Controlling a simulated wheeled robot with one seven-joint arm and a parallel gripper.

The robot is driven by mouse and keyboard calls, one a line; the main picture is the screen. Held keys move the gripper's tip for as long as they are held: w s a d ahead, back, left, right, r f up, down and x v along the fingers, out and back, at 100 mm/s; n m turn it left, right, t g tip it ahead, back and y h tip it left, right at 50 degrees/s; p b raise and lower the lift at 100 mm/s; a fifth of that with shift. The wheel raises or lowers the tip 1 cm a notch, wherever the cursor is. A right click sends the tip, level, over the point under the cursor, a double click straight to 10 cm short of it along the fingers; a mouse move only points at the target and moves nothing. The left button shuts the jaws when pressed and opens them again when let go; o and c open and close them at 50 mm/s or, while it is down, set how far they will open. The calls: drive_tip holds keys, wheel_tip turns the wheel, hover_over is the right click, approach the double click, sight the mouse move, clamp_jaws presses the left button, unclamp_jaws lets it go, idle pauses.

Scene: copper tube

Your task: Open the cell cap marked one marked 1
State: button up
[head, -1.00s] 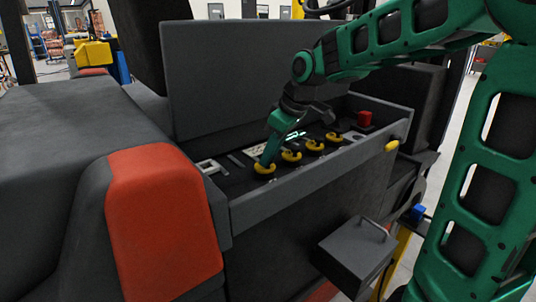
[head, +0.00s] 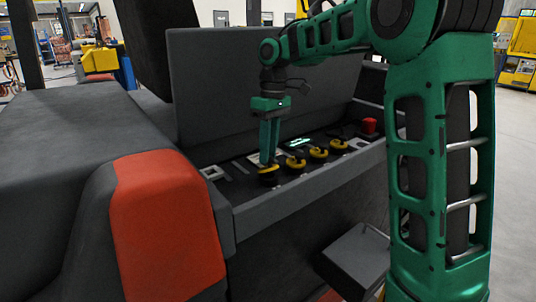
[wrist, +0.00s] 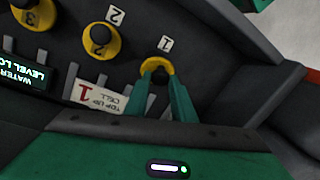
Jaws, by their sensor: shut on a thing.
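The cell cap marked 1 (wrist: 157,66) is a yellow ring with a dark centre, with the label 1 beside it in the wrist view. It is the nearest cap in the row in the head view (head: 269,171). My gripper (wrist: 159,78) has its two green fingers closed on this cap, one on each side. In the head view my gripper (head: 268,160) points almost straight down onto the cap, which appears seated in the panel. The fingers hide part of the cap.
Cap 2 (wrist: 99,40) stands close beside it, with further yellow caps along the row. A "TOP UP CELL 1" label (wrist: 103,95) and a lit water-level display (wrist: 22,77) lie nearby. A raised grey lid (head: 225,85) stands behind, and a red knob (head: 369,126) is farther along.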

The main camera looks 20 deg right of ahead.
drive_tip(key=shift+w+r+g, duration=0.15)
drive_tip(key=shift+w+g, duration=0.25)
idle(0.4)
drive_tip(key=o, duration=1)
drive_tip(key=shift+s+a+v, duration=0.1)
drive_tip(key=shift+v, duration=0.8)
drive_tip(key=shift+s+a+v, duration=0.1)
drive_tip(key=shift+s+v, duration=0.05)
drive_tip(key=shift+v, duration=0.75)
drive_tip(key=s+a+r, duration=0.2)
drive_tip(key=a, duration=0.1)
drive_tip(key=s+a+r, duration=0.2)
drive_tip(key=a+r, duration=0.1)
drive_tip(key=s+a+r, duration=0.2)
drive_tip(key=a, duration=0.2)
drive_tip(key=shift+a+r, duration=0.1)
drive_tip(key=shift+r, duration=0.05)
